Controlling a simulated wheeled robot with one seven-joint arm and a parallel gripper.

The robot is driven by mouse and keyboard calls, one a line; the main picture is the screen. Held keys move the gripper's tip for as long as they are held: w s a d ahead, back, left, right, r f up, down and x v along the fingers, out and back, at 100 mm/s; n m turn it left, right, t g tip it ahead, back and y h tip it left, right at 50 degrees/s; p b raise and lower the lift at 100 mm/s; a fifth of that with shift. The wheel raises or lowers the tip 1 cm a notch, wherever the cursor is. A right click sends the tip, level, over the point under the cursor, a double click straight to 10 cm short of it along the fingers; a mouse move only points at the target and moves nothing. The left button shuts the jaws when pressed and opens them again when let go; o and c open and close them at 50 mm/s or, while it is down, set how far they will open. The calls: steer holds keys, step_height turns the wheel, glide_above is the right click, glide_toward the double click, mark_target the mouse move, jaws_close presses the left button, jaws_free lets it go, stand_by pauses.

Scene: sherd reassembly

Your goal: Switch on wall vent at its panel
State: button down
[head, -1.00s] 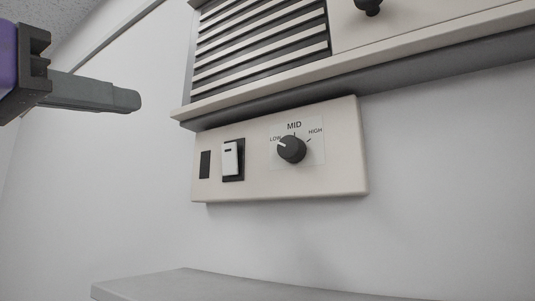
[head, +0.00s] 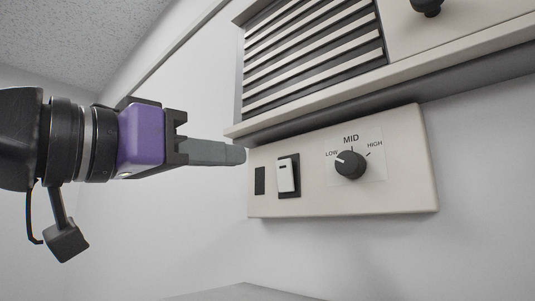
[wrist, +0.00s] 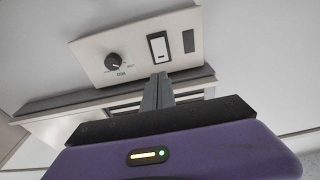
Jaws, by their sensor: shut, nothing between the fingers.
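The beige control panel (head: 400,190) is on the wall under the slatted vent (head: 310,60). It carries a white rocker switch (head: 286,177) in a black frame, a dark rectangle (head: 259,181) to its left, and a dark knob (head: 350,165) marked LOW, MID, HIGH. The knob's white pointer is toward LOW. My gripper (head: 243,155) is shut and empty, its fingertips by the panel's left end in the head view. In the wrist view the fingers (wrist: 157,88) point toward the panel (wrist: 92,52), with the switch (wrist: 159,47) just beyond the tips. I cannot tell whether they touch.
A ledge (head: 450,52) juts out above the panel, below the vent. A dark knob (head: 428,7) sits on the cabinet face at the upper right. A grey surface (head: 245,292) lies below. The wall beneath the panel is bare.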

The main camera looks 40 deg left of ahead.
mark_target(285, 160)
steer(key=w+p, duration=0.1)
steer(key=w, duration=0.2)
steer(key=w+r+p, duration=0.1)
steer(key=w, duration=0.2)
steer(key=w+p, duration=0.1)
steer(key=w, duration=0.2)
steer(key=shift+d+r+p, duration=0.15)
steer(key=shift+d+p, duration=0.15)
steer(key=shift+p, duration=0.05)
